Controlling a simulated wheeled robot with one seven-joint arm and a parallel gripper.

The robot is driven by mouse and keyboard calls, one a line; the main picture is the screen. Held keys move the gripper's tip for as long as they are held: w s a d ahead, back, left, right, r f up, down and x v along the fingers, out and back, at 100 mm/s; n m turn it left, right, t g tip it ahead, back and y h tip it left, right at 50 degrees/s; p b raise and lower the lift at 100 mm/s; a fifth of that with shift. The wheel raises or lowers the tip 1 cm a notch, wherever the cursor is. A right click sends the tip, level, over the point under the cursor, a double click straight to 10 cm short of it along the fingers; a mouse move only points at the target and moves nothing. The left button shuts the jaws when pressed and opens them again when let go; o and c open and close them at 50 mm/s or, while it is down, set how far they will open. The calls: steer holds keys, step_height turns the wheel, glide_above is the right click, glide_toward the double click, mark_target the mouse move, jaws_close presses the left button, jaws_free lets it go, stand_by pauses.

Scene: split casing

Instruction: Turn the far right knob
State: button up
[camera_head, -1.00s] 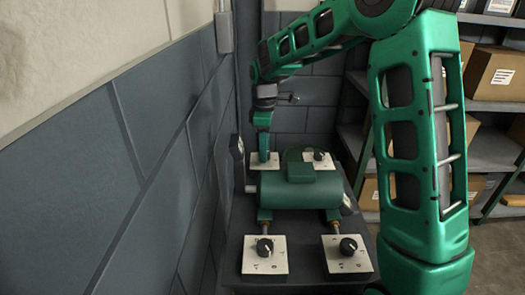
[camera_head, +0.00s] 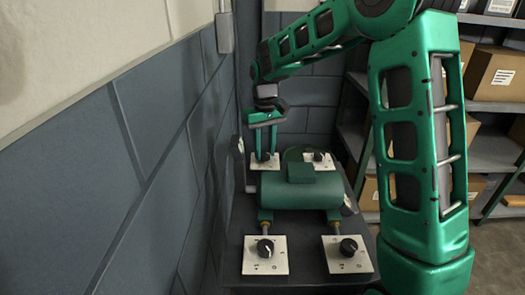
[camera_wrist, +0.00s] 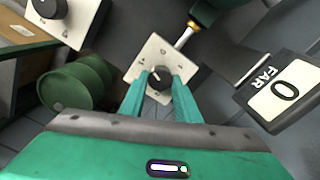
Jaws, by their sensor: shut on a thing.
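In the head view, my gripper (camera_head: 264,157) is at the far left plate (camera_head: 274,165), with its fingers pointing down around that plate's black knob (camera_head: 265,156). The wrist view shows both fingers closed on this knob (camera_wrist: 160,76), its pale pointer mark toward the upper left. The far right knob in the head view (camera_head: 318,157) sits on its own white plate, with no gripper on it. A near left knob (camera_head: 265,248) and a near right knob (camera_head: 348,247) stand free on their plates.
A green casing (camera_head: 298,190) lies between the near and far plates. A blue-grey block wall (camera_head: 130,190) runs close along the left. In the wrist view, a green drum (camera_wrist: 78,85) is at left and a FAR 0 sign (camera_wrist: 285,90) at right. Shelves with boxes (camera_head: 490,75) stand at right.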

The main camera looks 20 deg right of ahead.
mark_target(265, 152)
steer(key=m, duration=0.4)
steer(key=shift+w+r+m, duration=0.15)
steer(key=shift+w+m, duration=0.05)
steer(key=shift+m, duration=1.9)
steer(key=o, duration=1)
steer(key=shift+o, duration=0.2)
steer(key=shift+s, duration=0.1)
step_height(265, 152, up, 10)
steer(key=shift+r, duration=0.25)
